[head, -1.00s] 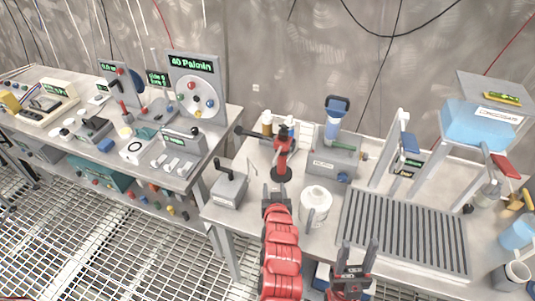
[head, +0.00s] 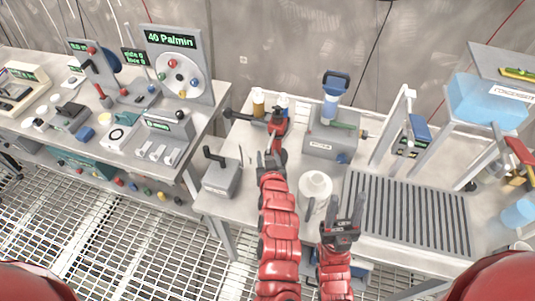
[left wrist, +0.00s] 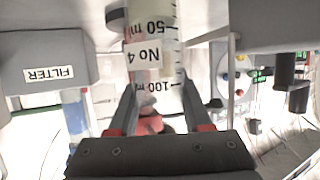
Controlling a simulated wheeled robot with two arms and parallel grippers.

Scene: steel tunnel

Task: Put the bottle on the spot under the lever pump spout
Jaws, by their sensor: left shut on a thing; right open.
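In the left wrist view, a clear bottle (left wrist: 152,58) marked "No 4" with ml lines stands upside down in the picture, as does the FILTER label. My left gripper (left wrist: 160,92) is shut on it. The spot under the spout is hidden or too small to tell.
A grey filter box (head: 330,138) stands right of the pump. A grey box with a black handle (head: 220,178) is at the left front edge. Small bottles (head: 258,102) stand behind the pump. A ribbed drain board (head: 405,212) fills the right side.

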